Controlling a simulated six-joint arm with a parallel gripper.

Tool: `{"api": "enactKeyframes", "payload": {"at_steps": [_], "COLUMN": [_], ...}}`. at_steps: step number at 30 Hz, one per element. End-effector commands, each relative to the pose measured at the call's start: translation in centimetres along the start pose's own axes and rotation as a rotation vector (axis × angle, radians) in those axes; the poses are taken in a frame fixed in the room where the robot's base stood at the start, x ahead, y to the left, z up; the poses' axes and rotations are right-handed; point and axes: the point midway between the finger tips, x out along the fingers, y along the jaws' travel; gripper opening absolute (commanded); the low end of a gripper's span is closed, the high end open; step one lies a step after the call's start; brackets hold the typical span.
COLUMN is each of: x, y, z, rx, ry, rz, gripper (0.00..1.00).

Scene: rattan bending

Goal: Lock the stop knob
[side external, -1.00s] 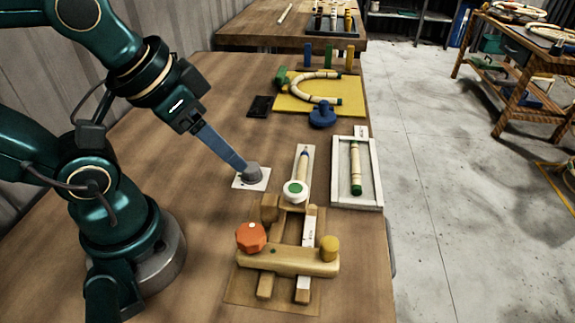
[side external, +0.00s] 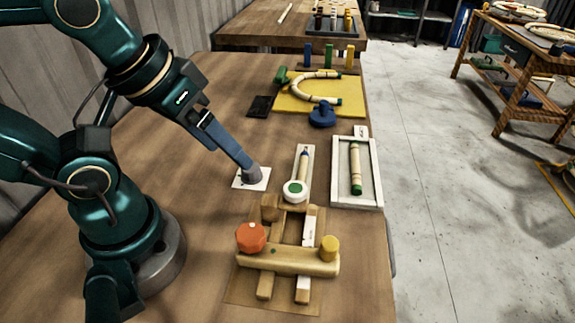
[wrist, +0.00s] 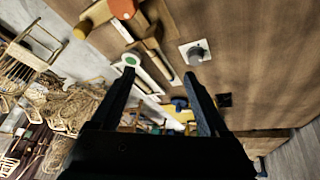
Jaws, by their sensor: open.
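Several knobs show, and I cannot tell from a label which is the stop knob. An orange faceted knob (side external: 251,238) and a yellow round knob (side external: 329,247) sit on the wooden fixture (side external: 285,262). A grey knob (side external: 254,175) stands on a small white plate (side external: 239,183) left of the fixture's far end. My gripper (side external: 246,165) points down at the grey knob, its tip overlapping it in the side view. In the wrist view my gripper (wrist: 160,75) is open with nothing between its fingers. The grey knob (wrist: 198,54) shows just past the right fingertip; contact is unclear.
A white holder with a green-ringed disc (side external: 295,189) and a white tray (side external: 371,202) with a rattan piece lie right of the plate. A blue knob (side external: 321,116) and a yellow board (side external: 290,105) with bent rattan are farther back. Bare tabletop surrounds the plate.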

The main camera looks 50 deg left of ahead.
Motion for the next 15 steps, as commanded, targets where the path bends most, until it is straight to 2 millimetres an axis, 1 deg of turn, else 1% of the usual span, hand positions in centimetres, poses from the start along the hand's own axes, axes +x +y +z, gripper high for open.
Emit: {"api": "enactKeyframes", "payload": {"at_steps": [3,5,9,12,15], "x": [-0.1,-0.1,0.3,0.9,1.6], "y": [0.4,0.8,2.2,3.5,4.8], "z": [-0.2,-0.1,0.2,0.8,1.7], "rx": [-0.26,-0.394,-0.685,-0.863,-0.99], "ry": [-0.036,-0.071,-0.167,-0.24,-0.301], "rz": [-0.004,-0.011,-0.057,-0.123,-0.211], "gripper": [0.79,0.79,0.79,0.79,0.79]}}
